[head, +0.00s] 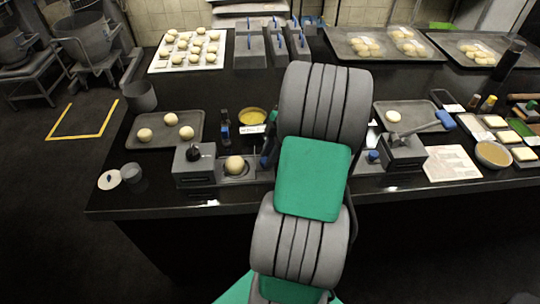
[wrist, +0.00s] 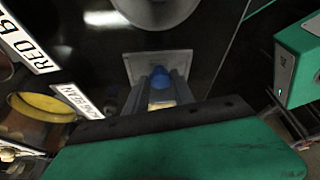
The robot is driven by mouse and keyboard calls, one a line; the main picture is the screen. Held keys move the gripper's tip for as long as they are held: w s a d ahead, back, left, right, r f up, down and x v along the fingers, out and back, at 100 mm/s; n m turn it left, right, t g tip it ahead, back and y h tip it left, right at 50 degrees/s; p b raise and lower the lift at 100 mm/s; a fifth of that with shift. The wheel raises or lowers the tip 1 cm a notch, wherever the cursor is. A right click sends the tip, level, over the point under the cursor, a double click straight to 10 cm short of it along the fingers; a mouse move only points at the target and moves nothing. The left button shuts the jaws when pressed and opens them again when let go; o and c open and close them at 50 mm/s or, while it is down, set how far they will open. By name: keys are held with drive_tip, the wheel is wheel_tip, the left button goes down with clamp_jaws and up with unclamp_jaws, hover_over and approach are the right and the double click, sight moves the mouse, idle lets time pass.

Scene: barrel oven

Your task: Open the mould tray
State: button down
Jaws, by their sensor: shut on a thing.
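The mould unit is a grey box (head: 195,166) with a black knob on top, at the front edge of the dark counter in the head view. A grey mould tray (head: 250,178) sits against its right side and holds a round dough ball (head: 235,165). In the wrist view my gripper (wrist: 160,88) is shut on a blue knob (wrist: 159,77) in front of a grey plate (wrist: 175,60). My arm hides most of the gripper and the tray's right end in the head view. The dough ball does not show clearly in the wrist view.
A yellow bowl (head: 252,116) and a dark bottle (head: 225,126) stand behind the tray. A dough tray (head: 160,140) lies to the left. A grey box with a blue knob (head: 403,155) stands right of my arm.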

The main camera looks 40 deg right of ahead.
drive_tip(key=c, duration=1.1)
unclamp_jaws()
drive_tip(key=shift+o, duration=0.2)
drive_tip(key=shift+r, duration=0.1)
drive_tip(key=p+v, duration=0.1)
drive_tip(key=v, duration=0.6)
drive_tip(key=shift+s+d+r, duration=0.15)
drive_tip(key=shift+r, duration=0.15)
